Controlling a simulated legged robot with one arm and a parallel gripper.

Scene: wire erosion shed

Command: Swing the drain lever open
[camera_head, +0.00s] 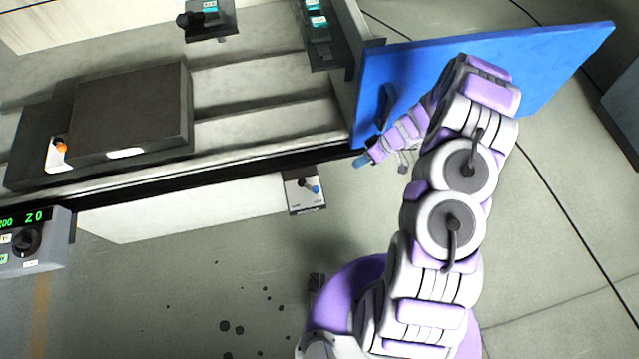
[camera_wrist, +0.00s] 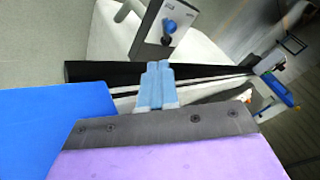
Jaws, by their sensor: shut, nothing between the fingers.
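A small pale box (camera_head: 306,205) on the lower front of the machine carries a short dark lever with a blue tip (camera_head: 315,189). It looks like the drain lever, but I cannot read a label. The wrist view shows the box near the top, with the blue knob (camera_wrist: 170,26) facing me. My gripper (camera_head: 361,160) is to the right of the box, beside the lower left corner of a blue panel, and apart from the lever. In the wrist view its light blue fingers (camera_wrist: 157,66) are together and empty, pointing toward the box area.
The large blue panel (camera_head: 540,62) stands out from the machine, close to my forearm, with a dark handle on it. A grey control box (camera_head: 38,250) is at far left. A dark cover (camera_head: 130,110) sits on the machine. The floor below the lever box looks open, with dark spots.

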